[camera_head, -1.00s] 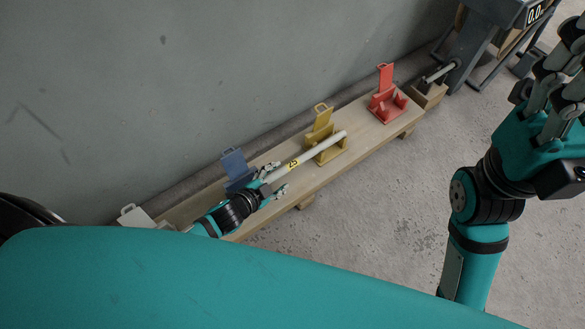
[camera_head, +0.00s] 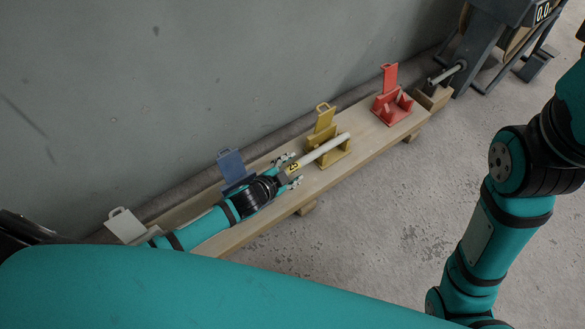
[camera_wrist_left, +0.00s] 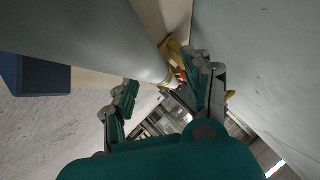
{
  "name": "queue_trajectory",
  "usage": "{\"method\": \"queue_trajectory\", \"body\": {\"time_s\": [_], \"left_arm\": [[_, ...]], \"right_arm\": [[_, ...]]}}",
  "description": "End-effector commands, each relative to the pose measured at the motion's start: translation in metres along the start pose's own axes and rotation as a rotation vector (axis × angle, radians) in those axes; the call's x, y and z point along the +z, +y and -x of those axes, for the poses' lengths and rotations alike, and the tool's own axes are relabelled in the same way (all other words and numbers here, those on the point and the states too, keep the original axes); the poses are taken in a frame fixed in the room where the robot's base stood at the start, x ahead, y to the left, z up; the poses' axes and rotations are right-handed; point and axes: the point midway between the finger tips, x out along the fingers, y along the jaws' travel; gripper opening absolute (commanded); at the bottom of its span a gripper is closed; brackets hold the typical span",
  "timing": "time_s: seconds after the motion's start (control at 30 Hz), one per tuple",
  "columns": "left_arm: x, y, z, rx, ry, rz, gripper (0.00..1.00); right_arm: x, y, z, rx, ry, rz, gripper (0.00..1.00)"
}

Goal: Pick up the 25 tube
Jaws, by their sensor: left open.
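My left gripper (camera_head: 289,170) is open, with one finger on each side of the tube near the label. In the left wrist view the tube (camera_wrist_left: 95,35) is large and close, running from the upper left towards the gap between the open fingers (camera_wrist_left: 168,88). Whether the fingers touch it I cannot tell. My right arm shows at the right, its gripper out of frame.
A wooden bench (camera_head: 365,142) runs along the grey wall. On it stand a red holder (camera_head: 393,104), a blue holder (camera_head: 232,167) and a white holder (camera_head: 124,226). A dark machine (camera_head: 490,45) with a display stands at the far end. The floor in front is clear.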

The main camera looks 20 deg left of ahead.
Motion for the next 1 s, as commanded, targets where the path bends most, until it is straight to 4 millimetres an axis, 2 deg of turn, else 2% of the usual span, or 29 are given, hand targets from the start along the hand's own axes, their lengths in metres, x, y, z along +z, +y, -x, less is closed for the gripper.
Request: {"method": "queue_trajectory", "body": {"time_s": [0.07, 0.43, 0.77, 1.0], "left_arm": [[-0.0003, 0.0000, 0.0003, 0.000, 0.000, 0.000, 0.47], [-0.0004, 0.0002, 0.0004, 0.000, 0.001, 0.000, 0.00], [-0.0011, -0.0003, 0.0008, 0.000, 0.002, 0.000, 0.00], [-0.0066, -0.0083, 0.0052, -0.001, 0.002, 0.001, 0.00]], "right_arm": [[0.0001, 0.0000, -0.0001, 0.000, 0.000, 0.000, 0.52], [-0.0003, -0.0001, -0.0001, 0.000, 0.001, 0.000, 0.52], [-0.0003, 0.0000, -0.0011, 0.000, 0.002, -0.001, 0.52], [0.0038, 0.0023, -0.0026, 0.009, -0.016, -0.003, 0.52]]}}
